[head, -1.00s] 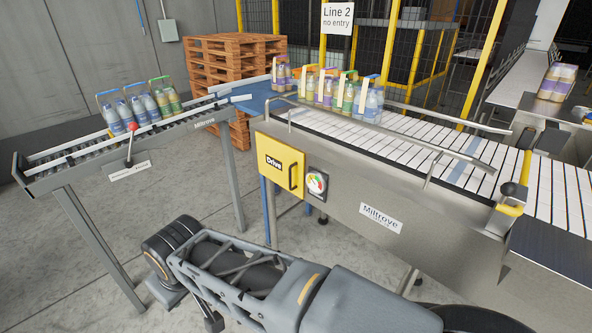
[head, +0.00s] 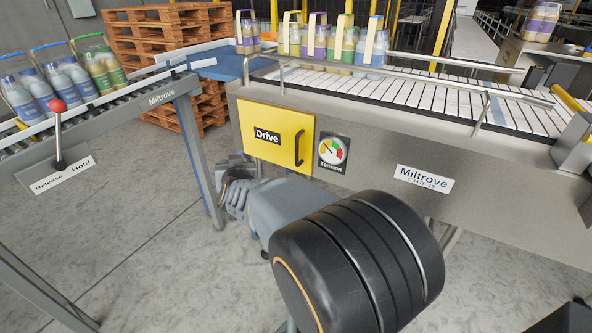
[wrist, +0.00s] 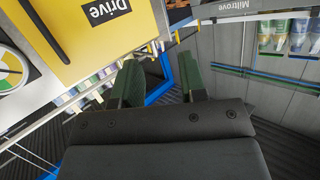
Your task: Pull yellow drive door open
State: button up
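The yellow drive door (head: 275,152) is shut on the front of the conveyor body, with a "Drive" label and a black upright bar handle (head: 299,149) near its right edge. In the wrist view the door (wrist: 75,42) fills the upper left, and part of its handle (wrist: 42,30) shows at the left. My gripper (wrist: 162,75) is open, with a gap between its two green fingers and nothing between them. It is apart from the handle. In the head view my arm hides much of the gripper, which is low near the door's lower left.
A tension gauge (head: 332,153) sits right of the door. A roller conveyor (head: 120,116) with bottle packs and a red-knobbed lever (head: 58,132) stands at the left. More packs ride the white slat belt (head: 440,100). Pallets (head: 165,45) are stacked behind.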

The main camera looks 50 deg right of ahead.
aim_at(296, 151)
jog(key=s+d+f+m+g+h+b, duration=0.2)
jog(key=s+d+f+m+g+h, duration=0.1)
jog(key=d+h, duration=0.25)
jog(key=s+d+f+m+g+h+b, duration=0.2)
jog(key=d+f+m+h+b, duration=0.15)
jog(key=d, duration=0.35)
jog(key=shift+n, duration=0.35)
jog(key=x, duration=1.1)
jog(key=shift+s+d, duration=0.1)
jog(key=shift+s, duration=0.05)
jog(key=shift+x, duration=0.85)
grip_shut()
